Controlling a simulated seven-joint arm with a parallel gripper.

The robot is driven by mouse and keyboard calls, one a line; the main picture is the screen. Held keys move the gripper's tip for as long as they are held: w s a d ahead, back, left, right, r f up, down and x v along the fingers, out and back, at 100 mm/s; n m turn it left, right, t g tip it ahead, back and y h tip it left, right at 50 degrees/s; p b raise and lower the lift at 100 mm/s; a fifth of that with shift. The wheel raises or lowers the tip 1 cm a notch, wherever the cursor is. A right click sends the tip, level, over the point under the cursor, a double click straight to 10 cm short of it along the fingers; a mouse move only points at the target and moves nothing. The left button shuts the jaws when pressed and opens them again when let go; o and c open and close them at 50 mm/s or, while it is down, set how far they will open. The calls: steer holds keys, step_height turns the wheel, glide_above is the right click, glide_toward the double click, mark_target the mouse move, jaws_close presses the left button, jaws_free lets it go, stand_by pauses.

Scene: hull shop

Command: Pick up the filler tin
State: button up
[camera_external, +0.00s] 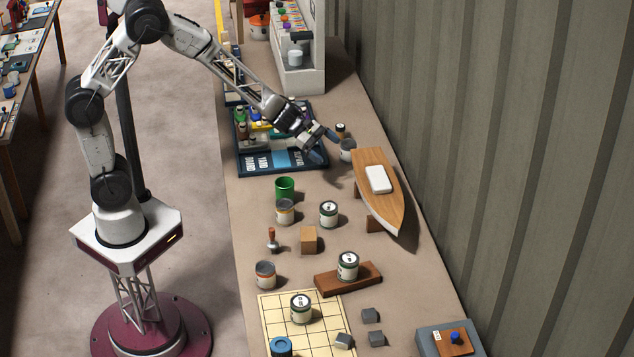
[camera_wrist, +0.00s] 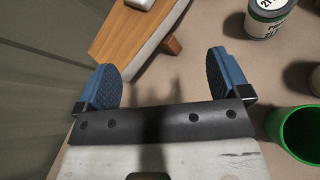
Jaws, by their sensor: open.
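Several tins stand on the bench, and I cannot tell by label which is the filler tin. A grey-lidded tin (camera_external: 347,150) and a small dark-topped tin (camera_external: 340,130) stand close to my gripper. Other tins are a grey-lidded one (camera_external: 285,212), an orange-banded one (camera_external: 265,275), and white-and-green ones (camera_external: 328,214), one on a brown board (camera_external: 347,266) and one on a grid mat (camera_external: 301,308). My gripper (camera_external: 324,146) is open above the bench by the blue tray. In the wrist view nothing sits between the blue fingertips (camera_wrist: 165,75).
A wooden boat hull (camera_external: 384,210) on supports lies right of my gripper, near the corrugated wall (camera_external: 480,130). A green cup (camera_external: 284,188), a wooden block (camera_external: 309,240) and a dark blue tray (camera_external: 240,166) share the bench. Small grey blocks (camera_external: 370,315) lie at the front.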

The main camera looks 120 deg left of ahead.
mark_target(348, 147)
steer(key=s+a+f+n+y, duration=0.1)
steer(key=s+a+f+n, duration=0.1)
steer(key=a, duration=0.3)
steer(key=s+a+f+n+y, duration=0.2)
steer(key=s+a+f+n, duration=0.1)
steer(key=s+a+f, duration=0.1)
steer(key=s+a+f+n+g+y, duration=0.1)
steer(key=s+a+f+n+y, duration=0.1)
steer(key=a, duration=0.5)
steer(key=shift+s+f+n, duration=0.6)
steer(key=shift+f, duration=0.05)
steer(key=shift+w, duration=0.1)
steer(key=shift+x, duration=1.2)
steer(key=shift+x, duration=2.65)
steer(key=c, duration=1.3)
steer(key=shift+o, duration=0.2)
